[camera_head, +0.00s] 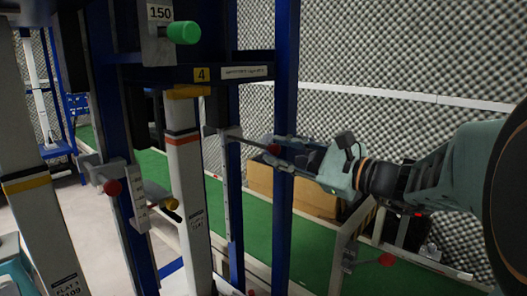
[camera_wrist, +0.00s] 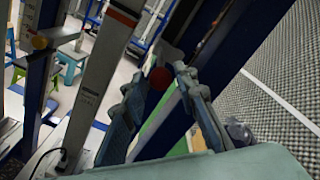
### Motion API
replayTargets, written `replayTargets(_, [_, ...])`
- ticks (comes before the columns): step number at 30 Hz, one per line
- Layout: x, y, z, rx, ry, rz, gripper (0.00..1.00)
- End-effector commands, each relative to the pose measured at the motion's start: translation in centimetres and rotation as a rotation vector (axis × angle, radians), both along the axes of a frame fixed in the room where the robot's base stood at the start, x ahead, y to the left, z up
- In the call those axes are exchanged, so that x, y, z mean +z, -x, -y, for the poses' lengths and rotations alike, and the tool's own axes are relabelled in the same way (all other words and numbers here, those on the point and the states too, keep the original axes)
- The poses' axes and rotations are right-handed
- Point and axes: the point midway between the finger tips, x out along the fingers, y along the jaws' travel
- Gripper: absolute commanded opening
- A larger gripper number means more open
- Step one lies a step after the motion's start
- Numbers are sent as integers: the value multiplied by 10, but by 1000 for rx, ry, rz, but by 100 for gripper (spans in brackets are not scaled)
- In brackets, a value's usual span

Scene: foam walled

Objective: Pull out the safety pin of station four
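The yellow "4" label (camera_head: 201,74) sits on the dark crossbar of a blue frame. Below it, a thin metal rod (camera_head: 245,141) runs right from a dark block and ends in a red ball knob (camera_head: 273,149). This looks like the safety pin of station four. My gripper (camera_head: 279,153) comes from the right, its fingertips at the red knob. In the wrist view the red knob (camera_wrist: 159,79) lies between the two spread fingers (camera_wrist: 158,84), near their tips. Gaps seem to show on both sides, though contact cannot be ruled out.
A white column (camera_head: 187,185) with orange and black bands stands left of the pin. Other knobs are green (camera_head: 184,32), red (camera_head: 112,187) and yellow (camera_head: 171,203). Another red knob (camera_head: 387,259) is at lower right.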

Motion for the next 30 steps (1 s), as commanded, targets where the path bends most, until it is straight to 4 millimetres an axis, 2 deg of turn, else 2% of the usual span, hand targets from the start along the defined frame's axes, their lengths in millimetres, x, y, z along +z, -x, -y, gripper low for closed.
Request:
replayTargets(10, [0, 49, 51, -6, 0, 1, 27])
replayTargets(16, [0, 71, 73, -4, 0, -1, 27])
replayTargets(21, [0, 79, 79, -2, 0, -1, 27])
replayTargets(30, [0, 79, 80, -1, 0, 0, 27])
